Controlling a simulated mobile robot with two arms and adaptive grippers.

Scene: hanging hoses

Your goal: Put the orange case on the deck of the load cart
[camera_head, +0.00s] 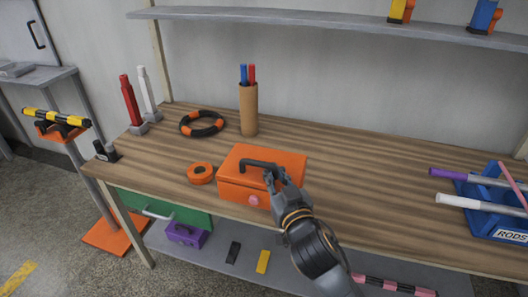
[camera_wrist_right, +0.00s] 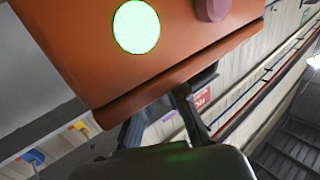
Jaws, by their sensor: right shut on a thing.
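The orange case (camera_head: 240,187) is at the front edge of the wooden workbench, with a dark handle on top and a pink round spot on its front. I cannot tell whether it touches the bench top. My right gripper (camera_head: 277,177) is shut on the right part of the handle. In the right wrist view the case (camera_wrist_right: 185,50) fills the top, with a bright green disc on it; the gripper fingers (camera_wrist_right: 155,112) reach up to its edge. My left gripper is not in view. I cannot make out a load cart.
On the workbench (camera_head: 375,190), an orange tape roll (camera_head: 201,173) lies just left of the case. A black-orange ring (camera_head: 202,124) and a cardboard tube (camera_head: 249,109) with pens stand behind. A blue rods bin (camera_head: 477,201) is at right. An orange-based stand (camera_head: 84,170) is at left.

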